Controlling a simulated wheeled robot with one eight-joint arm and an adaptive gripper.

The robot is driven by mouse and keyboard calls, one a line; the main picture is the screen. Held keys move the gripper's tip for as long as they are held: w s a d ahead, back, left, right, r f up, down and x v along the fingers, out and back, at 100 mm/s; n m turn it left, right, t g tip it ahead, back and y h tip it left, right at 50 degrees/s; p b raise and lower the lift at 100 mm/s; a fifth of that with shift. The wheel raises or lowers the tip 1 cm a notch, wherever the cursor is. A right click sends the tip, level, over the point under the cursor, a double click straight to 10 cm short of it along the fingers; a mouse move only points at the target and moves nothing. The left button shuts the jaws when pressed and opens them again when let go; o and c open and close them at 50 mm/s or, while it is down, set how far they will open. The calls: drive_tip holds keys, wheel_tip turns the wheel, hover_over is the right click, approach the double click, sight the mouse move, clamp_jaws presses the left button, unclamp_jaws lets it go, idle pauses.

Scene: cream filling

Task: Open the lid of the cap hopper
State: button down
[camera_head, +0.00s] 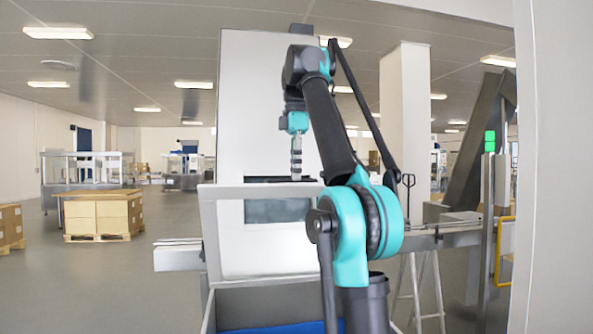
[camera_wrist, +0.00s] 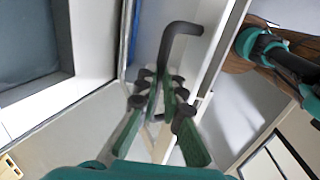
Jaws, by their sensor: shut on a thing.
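My gripper (camera_head: 296,172) points down at the rim of the grey hopper (camera_head: 260,192). In the wrist view its green fingers (camera_wrist: 158,88) are shut on a dark bent handle (camera_wrist: 172,42), whose crooked end sticks out beyond the fingertips. The handle lies beside a pale edge; its base is hidden by the fingers. The hopper's lower front shows blue (camera_head: 280,328) inside. A tall white panel (camera_head: 255,110) with a dark window (camera_head: 278,210) rises behind the rim. I cannot tell which surface is the lid or how far it is open.
A metal conveyor (camera_head: 455,237) and a slanted grey chute (camera_head: 475,150) stand to the right, with a yellow rail (camera_head: 503,250). A pale post (camera_head: 560,170) fills the right edge. Boxes on a pallet (camera_head: 104,215) stand at the left, with open floor in front.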

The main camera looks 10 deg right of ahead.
drive_tip(key=shift+w+f, duration=0.2)
drive_tip(key=shift+w, duration=0.3)
drive_tip(key=shift+w+f, duration=0.2)
drive_tip(key=shift+w, duration=0.3)
drive_tip(key=c, duration=1.7)
unclamp_jaws()
drive_tip(key=shift+w+f, duration=0.4)
drive_tip(key=shift+w, duration=0.45)
drive_tip(key=shift+o, duration=0.6)
drive_tip(key=shift+s+r, duration=0.2)
drive_tip(key=shift+s, duration=0.35)
